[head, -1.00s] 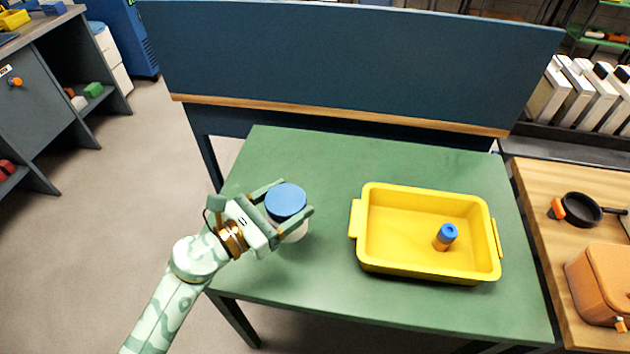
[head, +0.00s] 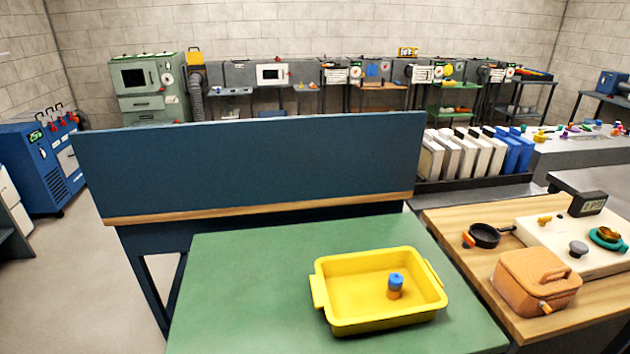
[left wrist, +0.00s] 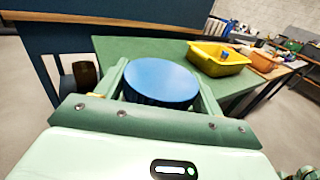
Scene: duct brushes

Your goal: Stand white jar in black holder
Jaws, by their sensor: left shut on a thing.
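The white jar shows in the left wrist view as its round blue lid (left wrist: 160,82); its white body is hidden below the lid. My left gripper (left wrist: 160,72) is shut on the jar, with one finger on each side. The jar looks upright, in front of the green table; its height above the surface is unclear. In the head view neither the jar nor my left gripper shows. A round black open holder (head: 484,236) with a side handle and an orange part sits on the wooden table at the right. It looks empty. My right gripper is not in view.
A yellow tray (head: 333,322) with a small blue-and-orange piece (head: 395,286) stands on the green table (head: 235,290). A dark blue panel (head: 260,165) rises behind it. On the wooden table (head: 452,222), an orange case (head: 535,278) sits in front of the holder.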

